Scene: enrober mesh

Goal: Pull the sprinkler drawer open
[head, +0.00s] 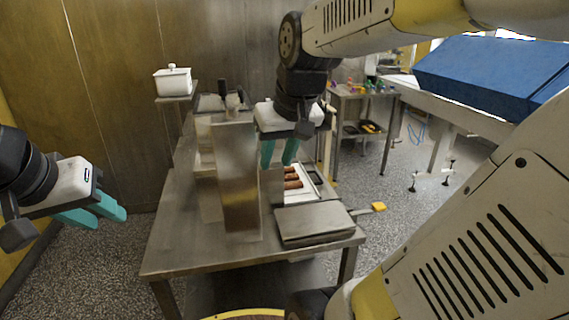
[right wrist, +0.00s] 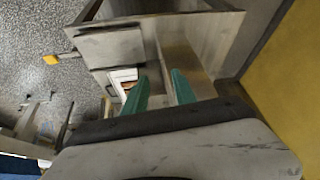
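I cannot tell for certain which part is the sprinkler drawer. A flat steel unit (head: 312,222) lies at the table's front right, with a yellow tab (head: 378,207) sticking out on its right. The unit (right wrist: 108,46) and tab (right wrist: 50,59) also show in the right wrist view. My right gripper (head: 279,163) hangs behind the unit, beside a tall steel housing (head: 238,180). Its teal fingers are apart and empty in the right wrist view (right wrist: 160,72). My left gripper (head: 109,217) is at the far left, off the table, fingers apart and empty.
A white tray (head: 300,197) with brown bars lies behind the flat unit on the steel table (head: 185,250). A white lidded pot (head: 173,81) stands on a back-left stand. A side table (head: 362,92) and blue box (head: 480,75) are at the right. The table's front left is clear.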

